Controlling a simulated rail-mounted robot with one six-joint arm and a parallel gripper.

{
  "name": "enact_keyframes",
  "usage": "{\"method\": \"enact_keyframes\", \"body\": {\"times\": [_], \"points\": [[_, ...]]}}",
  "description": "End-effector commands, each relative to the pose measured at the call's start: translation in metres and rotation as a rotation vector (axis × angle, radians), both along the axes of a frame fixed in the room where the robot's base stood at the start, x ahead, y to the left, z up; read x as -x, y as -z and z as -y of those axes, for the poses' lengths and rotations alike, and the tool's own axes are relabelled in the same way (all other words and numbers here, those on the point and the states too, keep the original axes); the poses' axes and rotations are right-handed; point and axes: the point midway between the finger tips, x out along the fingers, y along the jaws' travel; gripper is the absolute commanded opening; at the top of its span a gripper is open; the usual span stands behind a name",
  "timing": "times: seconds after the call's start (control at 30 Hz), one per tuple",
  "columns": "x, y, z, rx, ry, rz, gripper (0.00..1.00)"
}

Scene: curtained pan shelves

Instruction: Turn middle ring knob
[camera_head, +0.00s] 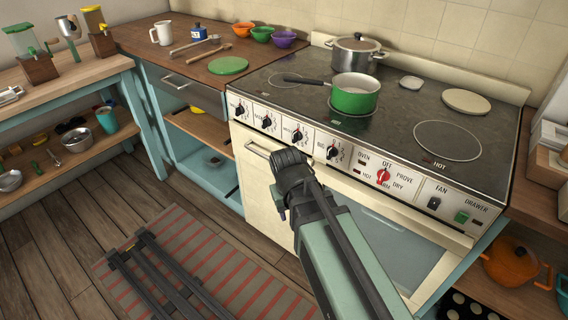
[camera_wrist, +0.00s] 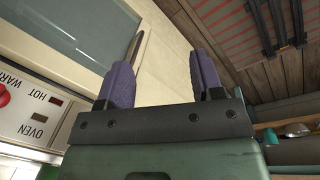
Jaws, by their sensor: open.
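The cream stove's control panel (camera_head: 318,151) has a row of black knobs along its left part, each with a printed scale. The inner ones are a knob (camera_head: 268,122) and a knob (camera_head: 298,136), with one more at each end of the row. The labels are too small to tell which knob is the middle ring's. My gripper (camera_wrist: 163,75) is open and empty, its purple fingers spread before the cream stove front. No black knob shows in the wrist view.
A red oven knob (camera_head: 383,176) sits right of the black ones. A green pan (camera_head: 354,95) and steel pot (camera_head: 357,52) stand on the hob (camera_head: 283,81). The oven handle bar (camera_head: 257,150) runs below the panel. A striped rug (camera_head: 230,250) lies on the floor.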

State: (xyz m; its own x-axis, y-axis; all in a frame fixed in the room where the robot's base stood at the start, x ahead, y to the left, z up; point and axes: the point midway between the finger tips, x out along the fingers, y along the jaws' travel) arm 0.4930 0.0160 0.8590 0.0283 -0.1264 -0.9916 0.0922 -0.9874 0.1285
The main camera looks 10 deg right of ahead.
Motion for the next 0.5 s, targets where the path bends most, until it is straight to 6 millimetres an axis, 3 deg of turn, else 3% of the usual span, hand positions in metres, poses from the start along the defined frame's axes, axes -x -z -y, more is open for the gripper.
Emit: {"method": "enact_keyframes", "body": {"times": [0.03,0.1,0.17,0.23,0.3,0.4,0.5], "points": [[-0.033,0.066,0.002,0.111,-0.057,0.030,0.61],[-0.079,0.095,0.012,0.336,-0.185,0.089,0.61],[-0.125,0.108,0.019,0.582,-0.337,0.136,0.61],[-0.174,0.093,0.022,0.884,-0.521,0.157,0.61],[-0.209,0.059,0.019,1.150,-0.679,0.136,0.61],[-0.235,0.007,0.017,1.430,-0.836,0.059,0.61],[-0.240,-0.011,0.014,1.565,-0.939,-0.018,0.61]]}}
